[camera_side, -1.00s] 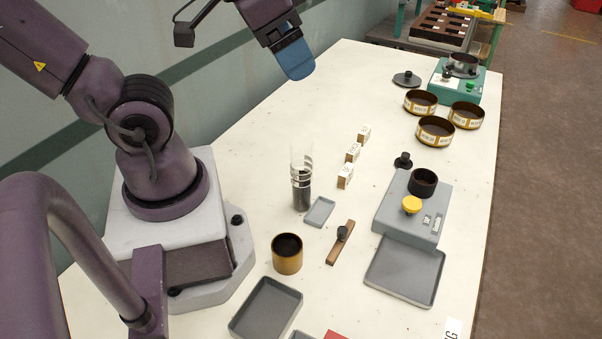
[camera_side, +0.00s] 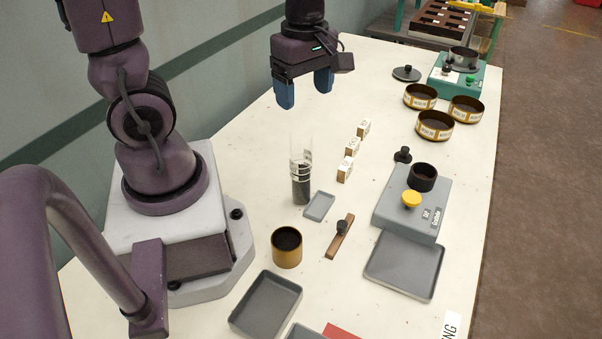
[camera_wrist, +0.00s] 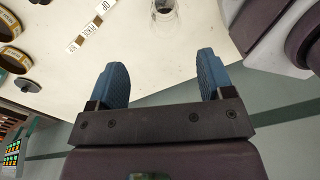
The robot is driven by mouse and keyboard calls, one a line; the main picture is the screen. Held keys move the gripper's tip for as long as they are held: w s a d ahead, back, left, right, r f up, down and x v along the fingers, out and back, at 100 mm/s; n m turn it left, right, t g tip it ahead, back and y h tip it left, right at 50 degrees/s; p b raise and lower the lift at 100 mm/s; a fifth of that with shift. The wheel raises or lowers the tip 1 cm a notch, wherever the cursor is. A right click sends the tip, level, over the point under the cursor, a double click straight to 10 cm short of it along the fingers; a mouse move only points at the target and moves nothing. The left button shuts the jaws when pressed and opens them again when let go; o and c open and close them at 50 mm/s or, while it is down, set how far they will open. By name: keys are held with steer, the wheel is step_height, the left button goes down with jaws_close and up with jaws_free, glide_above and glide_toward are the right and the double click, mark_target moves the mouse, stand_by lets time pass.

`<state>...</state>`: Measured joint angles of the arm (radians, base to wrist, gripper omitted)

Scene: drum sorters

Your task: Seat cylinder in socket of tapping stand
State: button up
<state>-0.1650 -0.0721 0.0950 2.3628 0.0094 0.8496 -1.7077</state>
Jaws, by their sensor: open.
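A clear graduated cylinder (camera_side: 301,172) with dark material in its lower part stands upright on the white table in the side view. Its rim (camera_wrist: 163,8) shows at the top edge of the wrist view. The fingers (camera_wrist: 158,88) also show spread in the wrist view.
Small labelled blocks (camera_side: 351,156) stand right of the cylinder. A small grey tray (camera_side: 319,206), a brass cup (camera_side: 287,247) and a wooden piece with a dark knob (camera_side: 340,237) lie nearer. Several brass sieves (camera_side: 435,126) and a green machine (camera_side: 457,76) stand at the far right.

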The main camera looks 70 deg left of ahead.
mark_target(301, 148)
steer(key=f, duration=1.2)
steer(key=shift+s+d+f, duration=0.15)
steer(key=shift+s+f, duration=0.2)
steer(key=shift+c, duration=0.2)
jaws_close()
steer(key=shift+r, duration=0.15)
